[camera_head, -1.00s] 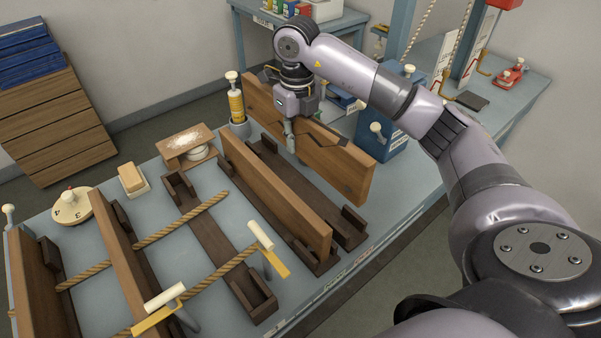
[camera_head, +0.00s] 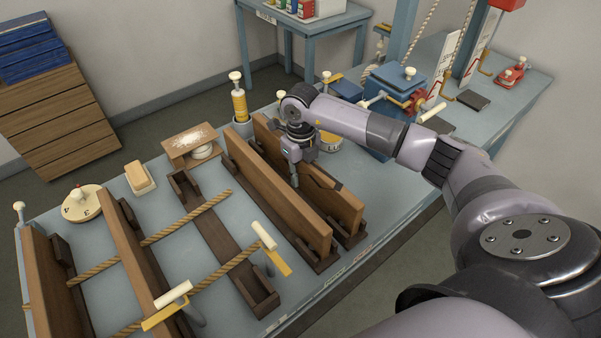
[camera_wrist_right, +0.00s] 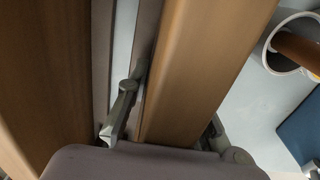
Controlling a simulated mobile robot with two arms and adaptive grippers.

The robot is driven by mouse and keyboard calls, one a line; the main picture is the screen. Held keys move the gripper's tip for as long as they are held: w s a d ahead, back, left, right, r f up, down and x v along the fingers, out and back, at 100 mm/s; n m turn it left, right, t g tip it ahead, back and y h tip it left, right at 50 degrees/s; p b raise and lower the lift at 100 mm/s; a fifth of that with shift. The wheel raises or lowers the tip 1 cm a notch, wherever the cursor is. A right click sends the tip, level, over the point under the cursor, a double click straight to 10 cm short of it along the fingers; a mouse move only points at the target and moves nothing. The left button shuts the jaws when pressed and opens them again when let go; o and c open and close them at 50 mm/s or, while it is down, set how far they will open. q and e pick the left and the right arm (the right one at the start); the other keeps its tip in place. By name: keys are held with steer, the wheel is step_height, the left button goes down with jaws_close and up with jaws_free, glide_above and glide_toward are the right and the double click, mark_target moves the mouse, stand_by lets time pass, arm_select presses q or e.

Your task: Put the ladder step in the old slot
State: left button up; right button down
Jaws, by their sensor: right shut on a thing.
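The ladder step, a long brown board with a dark notch (camera_head: 347,208), stands on edge in the right-hand dark slot holder (camera_head: 354,240). My right gripper (camera_head: 295,181) is shut on it near its middle. In the right wrist view one finger lies on each side of the board (camera_wrist_right: 200,65). Whether the board's lower edge is fully seated is hidden. My left gripper is not in view.
Another upright board (camera_head: 280,195) stands close on the left in its own holder. An empty dark holder (camera_head: 222,240) lies further left, crossed by ropes near two cream-handled clamps (camera_head: 263,236). A yellow bottle (camera_head: 239,103) and blue box (camera_head: 385,125) stand behind.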

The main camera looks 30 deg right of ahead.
steer(key=c, duration=1.4)
jaws_free()
steer(key=shift+r, duration=0.2)
step_height(320, 180, up, 12)
steer(key=b, duration=0.2)
steer(key=shift+f+b, duration=0.1)
steer(key=shift+b, duration=0.25)
